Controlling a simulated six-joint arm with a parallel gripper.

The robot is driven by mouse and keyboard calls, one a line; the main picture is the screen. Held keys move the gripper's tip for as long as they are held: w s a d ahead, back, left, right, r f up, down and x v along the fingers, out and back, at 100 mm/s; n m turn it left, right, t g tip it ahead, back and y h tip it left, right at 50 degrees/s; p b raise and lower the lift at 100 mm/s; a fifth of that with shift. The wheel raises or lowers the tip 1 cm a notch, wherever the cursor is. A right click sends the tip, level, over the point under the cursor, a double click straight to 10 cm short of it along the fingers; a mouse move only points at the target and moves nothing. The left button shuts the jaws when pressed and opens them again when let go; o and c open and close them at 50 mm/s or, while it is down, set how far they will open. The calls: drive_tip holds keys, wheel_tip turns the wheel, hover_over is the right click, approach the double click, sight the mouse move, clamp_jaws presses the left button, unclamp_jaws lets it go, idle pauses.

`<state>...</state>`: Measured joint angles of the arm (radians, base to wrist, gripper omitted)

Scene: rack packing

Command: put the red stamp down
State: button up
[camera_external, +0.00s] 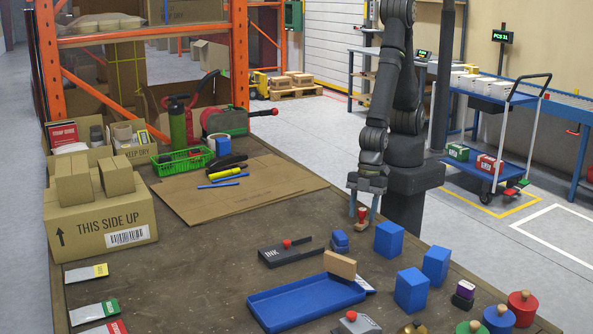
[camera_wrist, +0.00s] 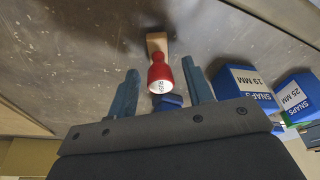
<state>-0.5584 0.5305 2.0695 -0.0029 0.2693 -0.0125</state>
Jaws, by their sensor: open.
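The red stamp (camera_external: 362,212) has a red handle on a pale wooden block and appears to stand upright on the brown table near its far right edge. In the wrist view the red stamp (camera_wrist: 159,74) lies between my two fingers, with its labelled handle end toward the camera. My gripper (camera_external: 363,208) points down over it, one finger on each side. In the wrist view my gripper (camera_wrist: 161,76) is open, with a visible gap between each finger and the handle. The contact under the wooden block is hard to make out.
A blue stamp (camera_external: 340,241), a black ink pad (camera_external: 291,252) and several blue boxes (camera_external: 388,239) stand close by. Flat cardboard (camera_external: 240,203) covers the table to the left.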

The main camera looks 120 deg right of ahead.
drive_tip(key=v, duration=1.1)
drive_tip(key=shift+w+f, duration=0.1)
drive_tip(key=shift+f, duration=0.05)
drive_tip(key=shift+x, duration=6.05)
